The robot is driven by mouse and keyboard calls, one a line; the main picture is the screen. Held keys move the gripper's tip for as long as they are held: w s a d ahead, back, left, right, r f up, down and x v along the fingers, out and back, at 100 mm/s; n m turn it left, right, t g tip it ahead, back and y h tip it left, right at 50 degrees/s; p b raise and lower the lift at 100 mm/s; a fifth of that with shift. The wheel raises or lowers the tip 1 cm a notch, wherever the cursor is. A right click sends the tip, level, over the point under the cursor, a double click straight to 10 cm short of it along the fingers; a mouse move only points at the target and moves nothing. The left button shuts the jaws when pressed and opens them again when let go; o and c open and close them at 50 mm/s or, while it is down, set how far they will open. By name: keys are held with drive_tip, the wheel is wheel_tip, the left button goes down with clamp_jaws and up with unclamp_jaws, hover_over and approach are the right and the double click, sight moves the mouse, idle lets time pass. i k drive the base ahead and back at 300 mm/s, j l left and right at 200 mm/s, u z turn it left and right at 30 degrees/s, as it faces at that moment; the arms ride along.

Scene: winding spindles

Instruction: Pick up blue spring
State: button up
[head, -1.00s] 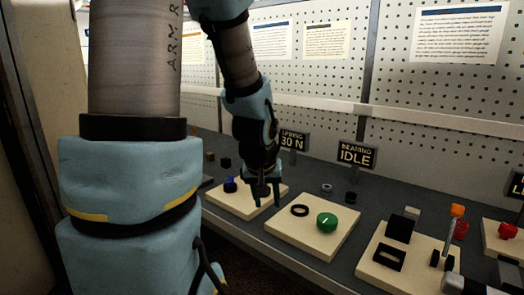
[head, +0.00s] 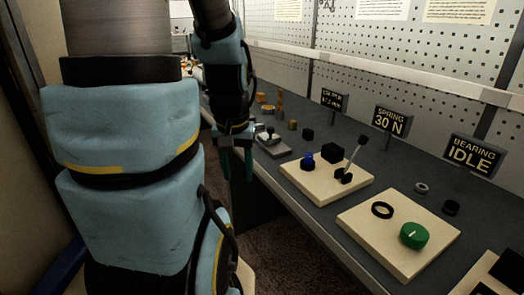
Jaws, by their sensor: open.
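A small blue piece (head: 308,157), likely the blue spring, sits on a black round base on a cream board (head: 325,194). Its coil form is too small to make out. The board also carries a black block (head: 332,152) and a lever (head: 355,155) with a dark knob. A sign reading SPRING 30 N (head: 390,121) stands behind it. My gripper (head: 237,166) is open and empty, its green fingers pointing down. In the picture it is left of the blue piece, apart from it, by the bench's front edge.
A grey fixture (head: 270,146) stands on the bench close to my gripper. To the right, another cream board (head: 380,238) holds a black ring (head: 382,210) and a green knob (head: 414,235). A pegboard wall (head: 390,60) closes the back. Open floor lies before the bench.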

sight(312, 155)
drive_tip(key=l+u, duration=0.1)
drive_tip(key=u, duration=0.3)
drive_tip(key=k+u, duration=0.15)
drive_tip(key=u, duration=0.3)
drive_tip(key=k+u, duration=0.1)
drive_tip(key=u, duration=0.3)
drive_tip(key=k+l+u, duration=0.1)
drive_tip(key=u, duration=0.35)
drive_tip(key=k+j, duration=0.1)
drive_tip(key=k, duration=0.35)
drive_tip(key=k+j, duration=0.1)
drive_tip(key=k, duration=0.4)
